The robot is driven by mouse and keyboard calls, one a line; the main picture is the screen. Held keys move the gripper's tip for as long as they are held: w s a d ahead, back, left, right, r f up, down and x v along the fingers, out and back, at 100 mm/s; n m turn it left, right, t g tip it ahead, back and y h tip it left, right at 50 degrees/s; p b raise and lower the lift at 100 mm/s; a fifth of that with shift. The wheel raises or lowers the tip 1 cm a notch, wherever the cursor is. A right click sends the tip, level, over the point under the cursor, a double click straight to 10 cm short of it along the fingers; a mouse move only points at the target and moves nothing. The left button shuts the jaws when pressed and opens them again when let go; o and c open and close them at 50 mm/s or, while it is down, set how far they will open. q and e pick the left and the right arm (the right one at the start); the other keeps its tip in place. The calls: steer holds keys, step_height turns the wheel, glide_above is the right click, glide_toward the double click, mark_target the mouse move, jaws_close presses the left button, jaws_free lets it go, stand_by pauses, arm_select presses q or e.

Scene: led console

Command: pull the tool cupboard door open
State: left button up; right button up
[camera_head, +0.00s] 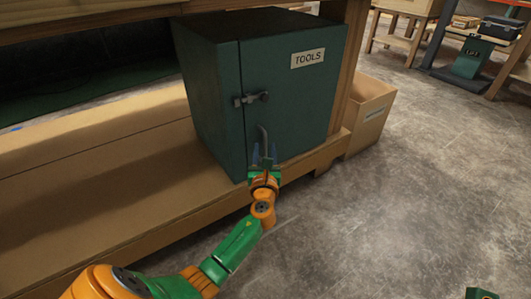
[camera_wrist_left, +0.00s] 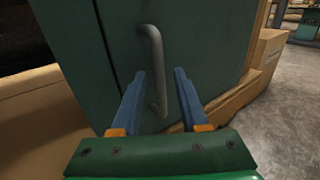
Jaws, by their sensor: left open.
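The tool cupboard (camera_head: 220,100) is a dark green box with a "TOOLS" label, standing on a wooden shelf. Its door (camera_head: 300,110) is shut in the head view. A grey latch (camera_head: 251,98) sits at the door's left edge. Below it is a grey bar handle (camera_head: 263,140), which also shows upright in the left wrist view (camera_wrist_left: 152,60). My left gripper (camera_head: 264,153) is open at the handle's lower part. In the left wrist view its blue fingers (camera_wrist_left: 162,84) lie on either side of the handle's lower end; I cannot tell whether they touch it.
The wooden shelf (camera_head: 100,205) runs left under the cupboard. A cardboard-coloured box (camera_head: 367,118) stands right of the cupboard. Workbenches and a dark case (camera_head: 501,28) are at the back right.

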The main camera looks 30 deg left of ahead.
arm_select(q)
jaws_close()
stand_by(1.3)
